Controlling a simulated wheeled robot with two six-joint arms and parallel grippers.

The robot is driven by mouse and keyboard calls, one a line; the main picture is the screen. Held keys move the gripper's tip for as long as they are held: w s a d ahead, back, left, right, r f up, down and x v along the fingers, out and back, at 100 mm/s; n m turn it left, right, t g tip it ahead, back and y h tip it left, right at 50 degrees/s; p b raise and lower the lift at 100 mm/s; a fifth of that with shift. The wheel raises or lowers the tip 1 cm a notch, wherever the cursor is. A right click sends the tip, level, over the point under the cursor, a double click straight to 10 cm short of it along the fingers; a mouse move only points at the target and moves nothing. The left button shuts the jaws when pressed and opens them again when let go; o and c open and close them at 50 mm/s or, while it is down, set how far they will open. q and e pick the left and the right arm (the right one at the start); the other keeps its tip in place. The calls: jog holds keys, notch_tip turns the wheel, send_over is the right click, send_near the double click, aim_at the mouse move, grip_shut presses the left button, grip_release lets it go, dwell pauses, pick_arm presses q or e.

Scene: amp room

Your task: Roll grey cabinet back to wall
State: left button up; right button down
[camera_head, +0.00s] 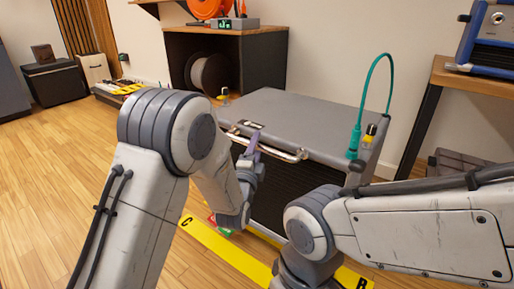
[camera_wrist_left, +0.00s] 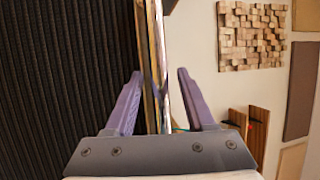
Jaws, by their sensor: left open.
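The grey cabinet (camera_head: 300,112) stands in the middle of the head view, with a grey top, a dark ribbed front (camera_wrist_left: 65,80) and a metal bar handle (camera_head: 272,150) along its upper front edge. The wall (camera_head: 334,48) is behind it; the gap between them is hidden. My left gripper (camera_head: 256,142) is at the handle, with purple fingers. In the left wrist view, its open fingers (camera_wrist_left: 155,84) stand on either side of the bar (camera_wrist_left: 161,60), not visibly closed on it. My right arm crosses the lower right; its gripper is out of frame.
A teal cable (camera_head: 364,90) arches up from the cabinet's right corner. A wooden-topped shelf (camera_head: 262,31) with a cable reel stands behind left, a table (camera_head: 442,75) with a blue device at right. Yellow tape (camera_head: 222,248) marks the floor in front. Floor at left is clear.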

pick_arm(q)
grip_shut()
dwell(1.4)
